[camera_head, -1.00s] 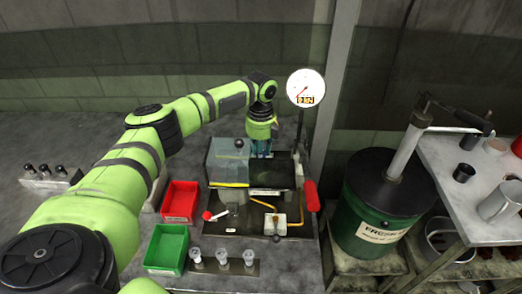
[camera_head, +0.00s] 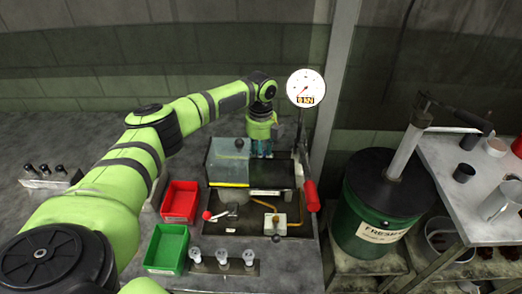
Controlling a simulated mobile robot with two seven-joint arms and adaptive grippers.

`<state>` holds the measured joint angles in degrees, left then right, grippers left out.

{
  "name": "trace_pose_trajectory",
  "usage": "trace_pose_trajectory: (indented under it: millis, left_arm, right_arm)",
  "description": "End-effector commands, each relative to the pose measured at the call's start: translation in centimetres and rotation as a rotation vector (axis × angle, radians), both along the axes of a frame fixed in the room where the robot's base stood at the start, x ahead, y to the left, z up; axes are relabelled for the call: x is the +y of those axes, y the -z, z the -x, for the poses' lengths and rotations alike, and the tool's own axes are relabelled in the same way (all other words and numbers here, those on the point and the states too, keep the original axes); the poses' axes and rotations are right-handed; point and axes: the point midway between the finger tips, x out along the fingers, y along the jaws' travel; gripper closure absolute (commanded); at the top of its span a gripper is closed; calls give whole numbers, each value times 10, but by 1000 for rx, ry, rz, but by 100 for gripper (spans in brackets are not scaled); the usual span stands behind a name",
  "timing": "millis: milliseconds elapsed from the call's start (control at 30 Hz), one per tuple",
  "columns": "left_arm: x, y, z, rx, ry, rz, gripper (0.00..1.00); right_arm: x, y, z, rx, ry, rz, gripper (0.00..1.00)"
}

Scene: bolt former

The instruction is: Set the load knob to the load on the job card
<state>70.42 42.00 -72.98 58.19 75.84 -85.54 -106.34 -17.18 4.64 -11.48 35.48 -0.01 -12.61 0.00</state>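My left gripper (camera_head: 261,149) points down at the back of the bolt former (camera_head: 262,190), just right of its clear guard (camera_head: 229,160). Its fingers are small and partly lost against the dark machine, so I cannot tell whether they are open or touch anything. A round white gauge (camera_head: 306,86) with a red needle and a yellow readout in kN stands behind the machine; the digit is too small to read surely. I cannot make out the load knob or the job card. My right gripper is not in view.
A red-handled lever (camera_head: 312,195) stands at the machine's right edge. A red bin (camera_head: 180,201) and a green bin (camera_head: 167,248) sit to its left. A green drum (camera_head: 375,215) and a cluttered side table (camera_head: 470,175) are at right.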

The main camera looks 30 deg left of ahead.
Motion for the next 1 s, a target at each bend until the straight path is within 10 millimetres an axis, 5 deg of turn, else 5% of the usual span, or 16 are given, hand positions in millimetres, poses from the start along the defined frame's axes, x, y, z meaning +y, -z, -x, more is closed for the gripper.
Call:
trace_pose_trajectory:
  millis: [367, 800, 1000]
  left_arm:
    - [0, -10, -1, -3, 0, 2, 59]
    - [0, -96, -1, -4, 0, 0, 59]
    - [0, -117, 0, -2, 0, 1, 59]
  right_arm:
    - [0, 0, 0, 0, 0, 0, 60]
    - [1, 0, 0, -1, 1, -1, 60]
    - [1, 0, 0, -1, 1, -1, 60]
